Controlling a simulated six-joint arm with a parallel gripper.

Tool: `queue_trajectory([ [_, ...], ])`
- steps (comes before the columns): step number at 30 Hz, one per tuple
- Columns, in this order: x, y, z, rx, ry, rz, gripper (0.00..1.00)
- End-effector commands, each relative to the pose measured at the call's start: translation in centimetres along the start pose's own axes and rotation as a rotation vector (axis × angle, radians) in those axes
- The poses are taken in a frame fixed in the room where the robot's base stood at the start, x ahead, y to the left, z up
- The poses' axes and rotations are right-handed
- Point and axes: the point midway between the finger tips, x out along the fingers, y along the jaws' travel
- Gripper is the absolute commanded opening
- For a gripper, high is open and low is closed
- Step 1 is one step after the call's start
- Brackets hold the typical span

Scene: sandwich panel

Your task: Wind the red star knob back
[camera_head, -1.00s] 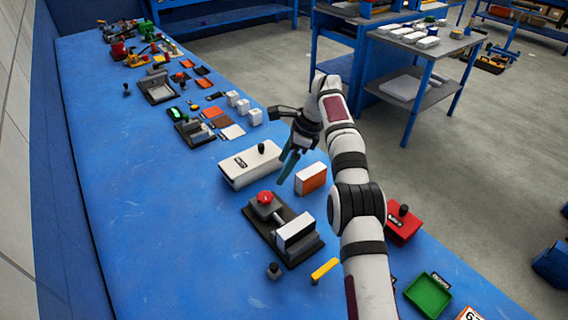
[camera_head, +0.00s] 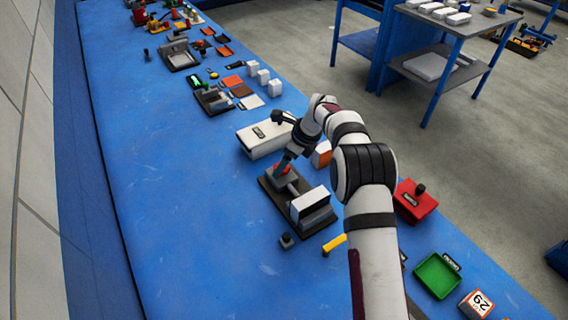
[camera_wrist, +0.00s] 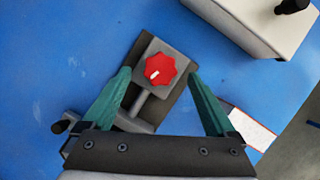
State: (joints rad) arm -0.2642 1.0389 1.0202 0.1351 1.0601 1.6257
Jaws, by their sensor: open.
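The red star knob (camera_wrist: 160,70) sits on a grey block (camera_wrist: 147,52) of a dark-based fixture (camera_wrist: 183,88), with a pale mark on its face. In the wrist view my gripper (camera_wrist: 160,82) is open, its two green fingers apart on either side of the knob's lower part and not touching it. In the head view my gripper (camera_head: 284,164) points down over the knob end of the fixture (camera_head: 263,185). The knob (camera_head: 284,169) is mostly hidden there behind the fingers. A white-topped block (camera_head: 309,203) stands at the fixture's near end.
A white box (camera_head: 262,141) with a black knob stands just behind the fixture. An orange and white block (camera_head: 321,157) is close at the right, partly behind my arm. A small dark knob (camera_head: 287,241) and a yellow bar (camera_head: 334,243) lie in front. The blue bench at left is clear.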

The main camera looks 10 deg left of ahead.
Motion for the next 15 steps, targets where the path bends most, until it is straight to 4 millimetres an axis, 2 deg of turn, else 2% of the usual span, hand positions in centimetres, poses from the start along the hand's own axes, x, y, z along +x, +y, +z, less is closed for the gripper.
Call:
queue_trajectory([
  [4, 1.6, 0.0, 0.0, 0.001, 0.0, 0.001, 0.91],
  [13, 1.9, 0.0, 0.0, 0.0, 0.0, 0.0, 0.91],
  [15, 1.9, 0.0, 0.0, 0.0, 0.0, 0.0, 0.81],
])
